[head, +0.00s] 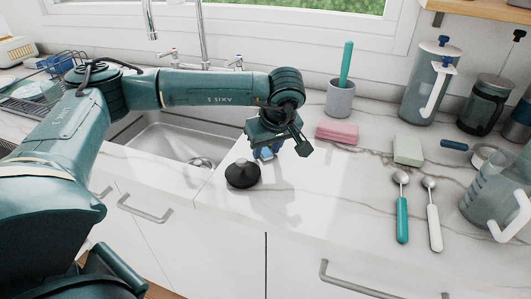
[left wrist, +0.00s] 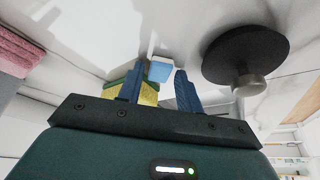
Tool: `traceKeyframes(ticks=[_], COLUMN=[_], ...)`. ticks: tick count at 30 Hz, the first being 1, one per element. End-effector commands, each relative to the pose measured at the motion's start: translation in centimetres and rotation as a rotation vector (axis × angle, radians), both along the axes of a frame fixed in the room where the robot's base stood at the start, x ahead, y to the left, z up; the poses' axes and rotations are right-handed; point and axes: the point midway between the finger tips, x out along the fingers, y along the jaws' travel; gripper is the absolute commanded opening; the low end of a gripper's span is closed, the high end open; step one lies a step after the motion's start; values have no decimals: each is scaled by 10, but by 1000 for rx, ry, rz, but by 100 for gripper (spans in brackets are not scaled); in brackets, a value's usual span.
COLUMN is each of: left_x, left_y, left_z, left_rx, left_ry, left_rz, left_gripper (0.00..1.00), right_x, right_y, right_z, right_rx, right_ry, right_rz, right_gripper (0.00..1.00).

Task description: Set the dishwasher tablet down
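The dishwasher tablet, a small block with a light blue face and a white part, shows in the left wrist view (left wrist: 160,69) just beyond my left fingertips. My left gripper (left wrist: 160,80) has its two blue fingers apart, one on each side of the tablet as seen here, with no clear contact. In the head view my left gripper (head: 266,153) points down close over the counter, right of the sink. The tablet is hard to tell from the blue fingers there. My right gripper is in neither view.
A black round stopper (head: 242,174) stands left of the gripper. A yellow-green block (left wrist: 148,93) shows behind the left finger. A pink sponge stack (head: 337,132), pale green block (head: 408,150) and two spoons (head: 402,215) lie to the right. Counter in front of the sponges is clear.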

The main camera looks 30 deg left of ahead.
Motion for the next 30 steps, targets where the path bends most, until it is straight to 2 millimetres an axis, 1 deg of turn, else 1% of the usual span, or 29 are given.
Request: traceKeyframes(ticks=[1,2,12,14,20,23,30], left_x=[0,0,0,0,0,1,1], left_y=[0,0,0,0,0,0,-1], left_z=[0,0,0,0,3,15,63], left_rx=[0,0,0,0,0,0,0], left_ry=[0,0,-1,-1,-2,-4,-6], left_rz=[0,0,0,0,-1,1,0], left_gripper=[31,29,1,0,0,0,0], right_x=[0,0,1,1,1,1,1], right_y=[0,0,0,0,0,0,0], right_z=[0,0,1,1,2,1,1], right_rx=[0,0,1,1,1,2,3], right_ry=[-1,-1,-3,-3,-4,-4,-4], right_rz=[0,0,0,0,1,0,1], right_gripper=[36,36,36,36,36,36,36])
